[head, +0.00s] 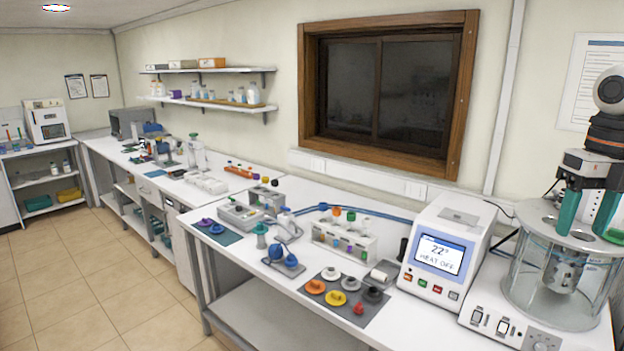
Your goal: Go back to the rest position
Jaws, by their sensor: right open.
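My right gripper (584,228) is at the far right. A dark metal part (565,270) shows inside the bath below the lid. My left gripper is not in view.
A white heater unit (440,255) with a lit screen stands left of the bath. A grey mat (375,313) with coloured discs, a white rack (343,243) and small instruments stand along the bench. A wall window (385,90) is behind. Floor at left is clear.

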